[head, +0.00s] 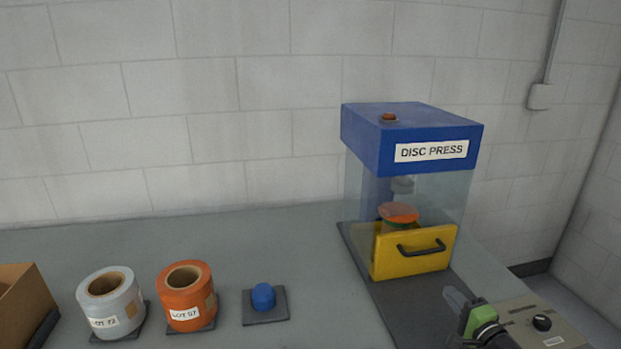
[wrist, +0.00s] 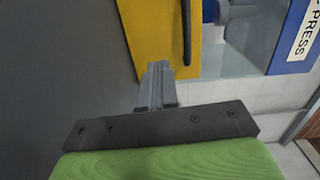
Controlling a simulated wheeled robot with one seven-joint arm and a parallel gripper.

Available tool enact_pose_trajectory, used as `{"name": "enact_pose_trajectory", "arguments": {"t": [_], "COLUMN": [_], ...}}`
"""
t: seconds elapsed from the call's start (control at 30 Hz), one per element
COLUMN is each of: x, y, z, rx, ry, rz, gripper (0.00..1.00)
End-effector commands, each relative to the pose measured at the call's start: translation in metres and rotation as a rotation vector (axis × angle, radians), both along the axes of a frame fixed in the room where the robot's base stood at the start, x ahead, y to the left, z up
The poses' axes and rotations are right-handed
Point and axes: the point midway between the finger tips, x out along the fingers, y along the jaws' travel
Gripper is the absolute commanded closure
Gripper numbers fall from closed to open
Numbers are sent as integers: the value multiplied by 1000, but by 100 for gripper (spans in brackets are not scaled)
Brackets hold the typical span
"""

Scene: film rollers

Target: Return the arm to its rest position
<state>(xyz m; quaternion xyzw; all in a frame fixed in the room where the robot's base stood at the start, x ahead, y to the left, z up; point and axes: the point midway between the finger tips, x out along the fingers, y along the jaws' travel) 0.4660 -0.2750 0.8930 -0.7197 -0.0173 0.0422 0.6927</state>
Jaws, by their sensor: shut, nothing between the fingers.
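My gripper (head: 464,303) shows at the lower right of the head view, above the dark base in front of the disc press. In the wrist view my gripper (wrist: 155,85) has its fingers together with nothing between them. The disc press (head: 411,138) has a blue top, clear walls and a yellow front (head: 410,262) with a black handle (head: 422,247). My gripper is apart from the handle in the head view. An orange disc (head: 398,212) sits on a green-edged stack inside the press. The yellow front also shows in the wrist view (wrist: 155,35).
A grey roll (head: 128,303), an orange roll (head: 187,303) and a blue knob (head: 263,296) on a dark plate stand left of the press. A cardboard box (head: 22,300) is at the far left. A control panel (head: 541,322) with a black knob lies at the lower right.

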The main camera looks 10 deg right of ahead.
Motion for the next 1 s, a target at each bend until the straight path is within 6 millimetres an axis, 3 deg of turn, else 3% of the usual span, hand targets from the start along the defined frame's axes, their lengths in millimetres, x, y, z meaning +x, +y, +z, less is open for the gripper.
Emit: {"name": "enact_pose_trajectory", "arguments": {"t": [0.1,0.17,0.3,0.4,0.6,0.73,0.8,0.9,1.0], "x": [16,16,-9,-43,-133,-202,-235,-268,-284], "y": [70,113,194,235,277,284,282,278,274], "z": [34,47,79,107,173,211,224,231,232], "rx": [-186,-315,-621,-833,-1184,-1321,-1358,-1374,-1375], "ry": [108,190,371,487,662,724,742,753,759], "rz": [207,334,579,700,797,792,784,779,780], "gripper": [100,100,100,100,100,100,100,100,100]}}
